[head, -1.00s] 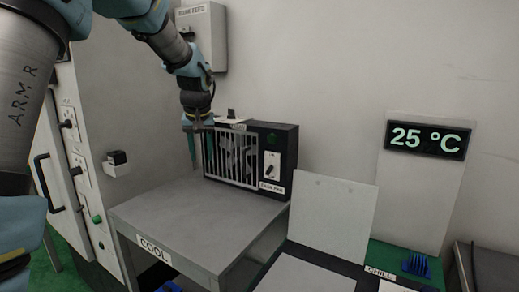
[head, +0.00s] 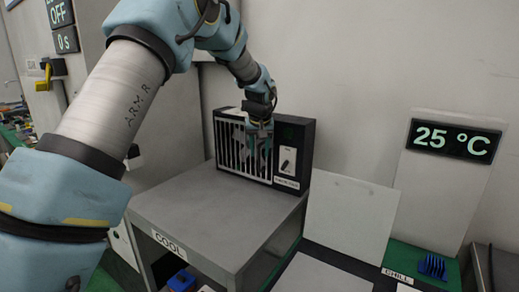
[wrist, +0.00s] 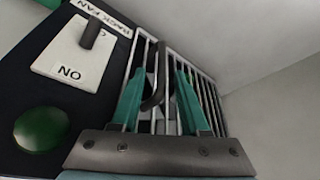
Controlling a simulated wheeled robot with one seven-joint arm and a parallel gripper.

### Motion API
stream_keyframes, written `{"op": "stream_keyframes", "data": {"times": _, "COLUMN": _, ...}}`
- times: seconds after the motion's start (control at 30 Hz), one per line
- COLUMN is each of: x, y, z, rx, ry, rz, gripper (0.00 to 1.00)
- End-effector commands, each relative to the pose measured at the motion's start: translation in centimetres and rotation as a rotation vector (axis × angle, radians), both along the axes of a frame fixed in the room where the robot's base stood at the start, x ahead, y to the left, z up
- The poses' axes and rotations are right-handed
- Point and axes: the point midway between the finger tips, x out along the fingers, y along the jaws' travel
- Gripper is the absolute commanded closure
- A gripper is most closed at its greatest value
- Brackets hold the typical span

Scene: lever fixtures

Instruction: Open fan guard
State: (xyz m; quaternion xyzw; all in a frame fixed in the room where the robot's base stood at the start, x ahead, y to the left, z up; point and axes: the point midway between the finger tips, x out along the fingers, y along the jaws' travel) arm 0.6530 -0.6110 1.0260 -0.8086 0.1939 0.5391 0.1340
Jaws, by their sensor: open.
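The fan guard (head: 231,148) is a grille of pale vertical bars on the front of a black fan box (head: 306,150) at the back of the grey table. It lies flat against the box. My gripper (head: 260,147) is in front of the guard's right part. In the wrist view my gripper (wrist: 158,72) is open, its two green fingers pointing at the bars (wrist: 205,95). A dark curved handle (wrist: 155,88) shows between the fingers, with gaps on both sides. I cannot tell how deep the fingers reach around it.
A switch plate (wrist: 85,45) with a lever and a green button (wrist: 41,129) sit right beside the guard on the box. A pale upright panel (head: 349,215) stands to the right.

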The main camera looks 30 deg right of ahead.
Motion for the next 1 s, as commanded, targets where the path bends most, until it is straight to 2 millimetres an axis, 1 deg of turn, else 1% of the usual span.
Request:
{"op": "stream_keyframes", "data": {"times": 0.13, "x": 0.26, "y": -0.1, "z": -0.72, "rx": 0.0, "ry": 0.001, "rz": 0.0, "gripper": 0.55}}
{"op": "stream_keyframes", "data": {"times": 0.4, "x": 0.3, "y": -0.11, "z": -0.84, "rx": 0.0, "ry": 0.0, "rz": 0.0, "gripper": 0.55}}
{"op": "stream_keyframes", "data": {"times": 0.8, "x": 0.3, "y": -0.09, "z": -0.82, "rx": 0.0, "ry": 0.0, "rz": 0.001, "gripper": 1.0}}
{"op": "stream_keyframes", "data": {"times": 1.0, "x": 0.33, "y": -0.07, "z": -0.82, "rx": 0.0, "ry": 0.0, "rz": 0.001, "gripper": 1.0}}
